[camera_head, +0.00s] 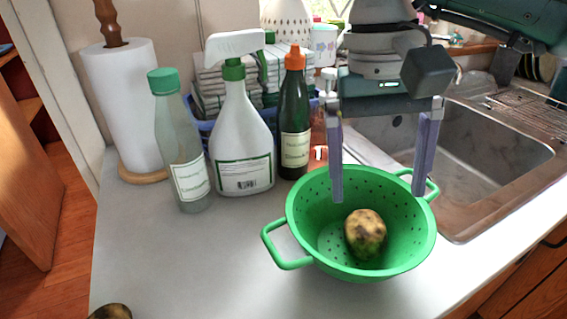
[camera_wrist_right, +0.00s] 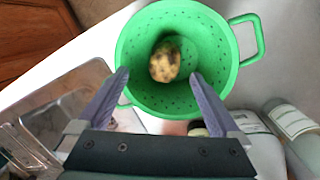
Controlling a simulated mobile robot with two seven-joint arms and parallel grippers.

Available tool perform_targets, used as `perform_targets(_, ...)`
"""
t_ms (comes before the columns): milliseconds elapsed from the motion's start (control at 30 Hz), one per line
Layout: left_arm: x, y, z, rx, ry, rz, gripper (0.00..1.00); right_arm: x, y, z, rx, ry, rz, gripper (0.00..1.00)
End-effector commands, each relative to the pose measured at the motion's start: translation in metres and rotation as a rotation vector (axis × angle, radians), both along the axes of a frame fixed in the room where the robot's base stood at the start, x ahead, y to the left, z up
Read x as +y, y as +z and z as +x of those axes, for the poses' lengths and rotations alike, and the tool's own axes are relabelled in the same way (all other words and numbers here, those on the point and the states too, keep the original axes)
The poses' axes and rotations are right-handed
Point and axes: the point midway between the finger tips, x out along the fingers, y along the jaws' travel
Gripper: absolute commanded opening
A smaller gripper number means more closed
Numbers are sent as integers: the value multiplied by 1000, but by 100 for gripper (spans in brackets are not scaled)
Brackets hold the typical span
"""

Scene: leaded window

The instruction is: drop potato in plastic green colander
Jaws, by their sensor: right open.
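The green plastic colander (camera_head: 300,215) stands upright on the counter, its two handles pointing front left and back right. A brown, blotchy potato (camera_head: 365,232) lies inside it, on the bottom. My right gripper (camera_head: 379,198) is open and empty above the back part of the colander, its fingers pointing down. In the right wrist view the colander (camera_wrist_right: 215,90) and the potato (camera_wrist_right: 165,62) lie beyond the spread fingers (camera_wrist_right: 160,78), which do not touch the potato. A second potato-like item (camera_head: 111,312) is cut off at the bottom left edge. My left gripper is not seen.
A paper towel roll (camera_head: 126,105), a clear bottle with a green cap (camera_head: 182,145), a white spray bottle (camera_head: 240,140) and a dark bottle with an orange cap (camera_head: 295,120) stand behind left. A metal sink (camera_head: 490,160) is at right.

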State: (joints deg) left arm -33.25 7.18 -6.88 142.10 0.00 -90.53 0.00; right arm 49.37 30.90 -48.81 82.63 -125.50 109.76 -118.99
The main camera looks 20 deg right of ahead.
Motion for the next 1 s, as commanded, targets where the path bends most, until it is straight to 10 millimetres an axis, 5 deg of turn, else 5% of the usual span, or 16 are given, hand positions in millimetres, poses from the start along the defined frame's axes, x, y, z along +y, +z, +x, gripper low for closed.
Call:
perform_targets(400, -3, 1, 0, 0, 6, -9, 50, 6, 75, 11, -3, 0, -3, 100)
perform_targets(1000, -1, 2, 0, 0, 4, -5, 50, 19, 77, 11, -5, -4, 44, 100)
